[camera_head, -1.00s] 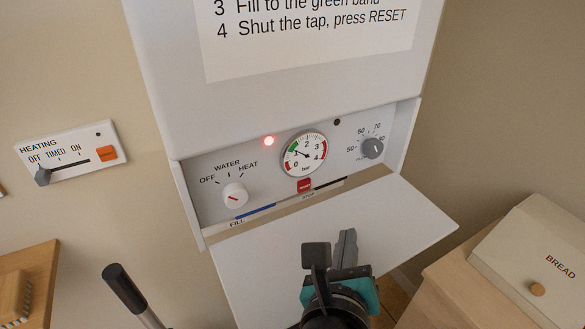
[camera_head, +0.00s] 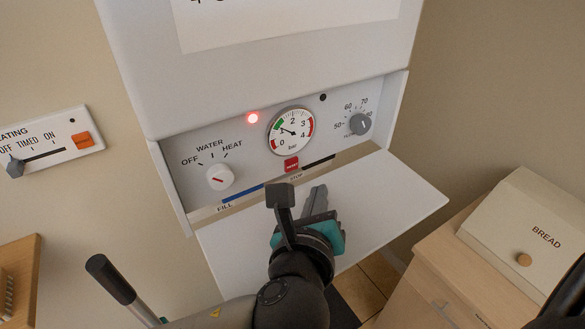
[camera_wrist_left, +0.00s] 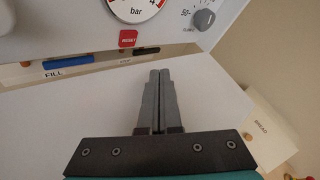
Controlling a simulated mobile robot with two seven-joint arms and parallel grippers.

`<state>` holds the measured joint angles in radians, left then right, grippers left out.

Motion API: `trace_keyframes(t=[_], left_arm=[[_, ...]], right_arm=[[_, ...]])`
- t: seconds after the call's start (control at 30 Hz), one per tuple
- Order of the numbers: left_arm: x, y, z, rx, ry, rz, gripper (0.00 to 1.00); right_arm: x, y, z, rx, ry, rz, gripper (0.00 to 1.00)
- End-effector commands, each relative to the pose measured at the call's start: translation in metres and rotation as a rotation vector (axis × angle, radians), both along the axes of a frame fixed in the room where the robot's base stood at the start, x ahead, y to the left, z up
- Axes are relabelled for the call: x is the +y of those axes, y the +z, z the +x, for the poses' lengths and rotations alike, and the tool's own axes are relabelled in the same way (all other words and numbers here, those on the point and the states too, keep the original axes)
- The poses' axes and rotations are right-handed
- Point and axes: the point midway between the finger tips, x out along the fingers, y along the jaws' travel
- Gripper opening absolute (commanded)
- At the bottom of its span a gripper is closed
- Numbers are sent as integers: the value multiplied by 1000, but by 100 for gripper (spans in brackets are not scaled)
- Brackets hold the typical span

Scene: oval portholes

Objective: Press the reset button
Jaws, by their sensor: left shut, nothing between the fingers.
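The red reset button (camera_head: 291,164) is on the boiler's grey control panel, just below the round pressure gauge (camera_head: 291,131). It also shows in the left wrist view (camera_wrist_left: 128,39), marked RESET. My left gripper (camera_head: 318,190) is shut and empty. It is over the white fold-down flap, below and a little to the right of the button, and apart from it. In the left wrist view its closed fingers (camera_wrist_left: 160,73) point toward the panel, with the button up and to the left of the tips. A red lamp (camera_head: 253,118) glows left of the gauge.
A water knob (camera_head: 220,177) and a temperature knob (camera_head: 360,124) flank the gauge. The white flap (camera_head: 390,200) sticks out under the panel. A heating switch plate (camera_head: 45,141) is on the left wall. A bread box (camera_head: 515,225) stands on a cabinet at right.

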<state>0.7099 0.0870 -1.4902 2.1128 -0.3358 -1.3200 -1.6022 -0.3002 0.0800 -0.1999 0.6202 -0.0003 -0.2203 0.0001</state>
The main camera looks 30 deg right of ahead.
Motion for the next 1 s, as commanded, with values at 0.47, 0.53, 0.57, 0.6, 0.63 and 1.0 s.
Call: trace_keyframes(t=[0.47,0.53,0.57,0.6,0.63,1.0], left_arm=[[4,1,47,1,1,-1,0],[4,0,48,2,1,-1,0],[4,0,48,2,1,-1,0],[4,0,48,2,1,-1,0],[4,0,48,2,0,-1,0],[4,0,48,1,1,-1,0]], right_arm=[[0,-1,0,0,0,0,52],[0,-1,0,0,0,0,52],[0,-1,0,0,0,0,52],[0,-1,0,0,0,0,52],[0,-1,0,0,0,0,52],[0,-1,0,-1,0,1,52]])
